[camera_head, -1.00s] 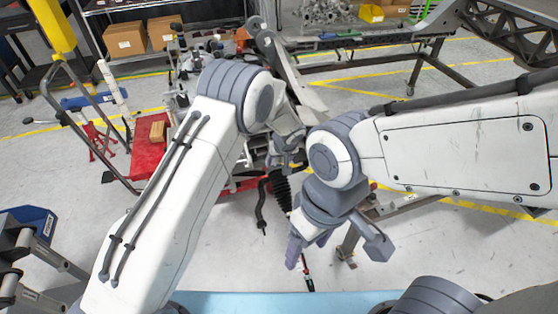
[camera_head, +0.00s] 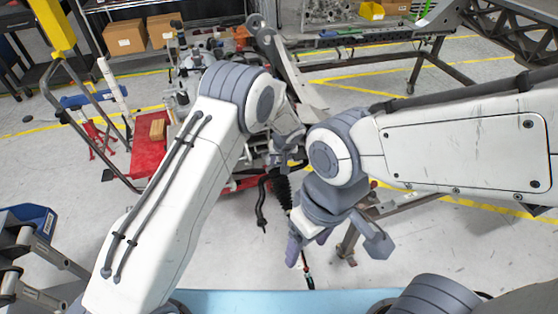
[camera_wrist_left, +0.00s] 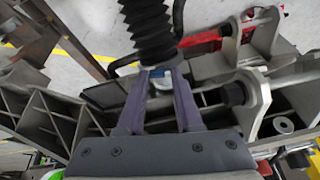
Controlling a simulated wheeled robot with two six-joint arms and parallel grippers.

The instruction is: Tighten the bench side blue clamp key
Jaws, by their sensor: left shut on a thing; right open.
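My left gripper (camera_head: 284,160) reaches over the chassis fixture (camera_head: 240,182) in the head view, and its fingertips are hard to make out there. In the left wrist view, the two purple-grey fingers of the left gripper (camera_wrist_left: 161,72) close in on a small blue and white part, which looks like the blue clamp key (camera_wrist_left: 158,75). Most of the key is hidden by the fingers and the black ribbed boot (camera_wrist_left: 148,28). My right gripper (camera_head: 335,246) is open and empty, with its fingers wide apart, lower in the head view near the pale blue edge.
The black ribbed boot and a dark curved hose (camera_head: 262,205) lie close to both grippers. A red tray (camera_head: 150,145) is at the left, and a metal bench (camera_head: 345,42) stands behind.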

